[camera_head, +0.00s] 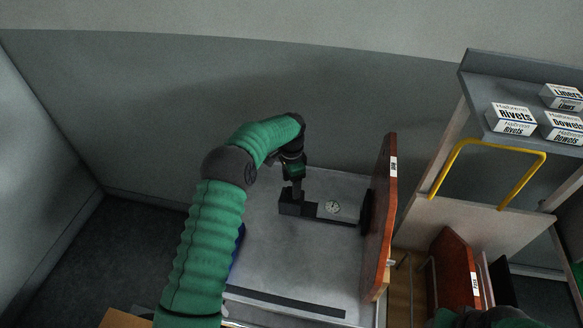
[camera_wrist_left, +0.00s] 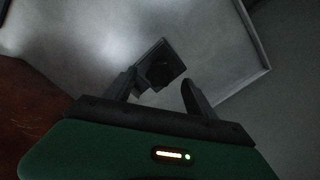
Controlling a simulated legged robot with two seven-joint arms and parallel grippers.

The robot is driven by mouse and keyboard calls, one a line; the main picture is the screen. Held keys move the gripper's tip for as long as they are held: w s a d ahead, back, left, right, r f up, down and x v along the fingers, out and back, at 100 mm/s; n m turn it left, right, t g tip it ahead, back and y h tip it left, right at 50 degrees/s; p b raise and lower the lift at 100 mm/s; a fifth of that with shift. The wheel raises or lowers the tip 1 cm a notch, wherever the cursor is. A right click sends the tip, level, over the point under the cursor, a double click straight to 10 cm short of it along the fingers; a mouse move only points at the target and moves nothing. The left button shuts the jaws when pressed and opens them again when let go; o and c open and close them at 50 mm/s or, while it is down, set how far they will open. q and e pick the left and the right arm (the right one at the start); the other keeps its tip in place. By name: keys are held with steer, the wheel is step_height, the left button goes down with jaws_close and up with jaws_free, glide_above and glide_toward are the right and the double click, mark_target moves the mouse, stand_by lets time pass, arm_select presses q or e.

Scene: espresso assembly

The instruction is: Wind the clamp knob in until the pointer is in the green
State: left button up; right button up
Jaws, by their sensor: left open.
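The dark clamp fixture (camera_head: 324,214) lies on the grey table, with a block at its left end and a dark upright piece at its right end. A round, pale dial (camera_head: 333,207) sits on it; the pointer and any green zone are too small to read. My left gripper (camera_head: 296,197) points down at the left block. In the left wrist view, the open fingers of my left gripper (camera_wrist_left: 159,80) are either side of a dark block (camera_wrist_left: 161,66) with a round dark feature, perhaps the knob. I cannot tell whether they touch it. My right gripper is not clearly seen.
A reddish-brown panel (camera_head: 383,215) stands upright at the table's right edge. A dark strip (camera_head: 285,301) lies along the front of the table (camera_head: 290,262). A shelf (camera_head: 490,85) at the right holds several labelled boxes, with a yellow rail (camera_head: 496,146) below. The table is clear in front of the clamp.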

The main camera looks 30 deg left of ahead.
arm_select(q)
step_height(320, 180, up, 14)
stand_by(0.5)
steer(key=s+d+f+n+t, duration=0.1)
steer(key=s+d+f+n, duration=0.15)
steer(key=s+d, duration=0.65)
steer(key=s+f+n, duration=0.2)
steer(key=s, duration=0.7)
steer(key=s+d+f+n+t, duration=0.1)
steer(key=s+n, duration=0.2)
steer(key=s, duration=0.6)
steer(key=shift+s+d+f+n+t, duration=0.25)
steer(key=shift+s+f+n+t, duration=0.05)
steer(key=shift+f+n, duration=0.1)
steer(key=shift+d, duration=0.15)
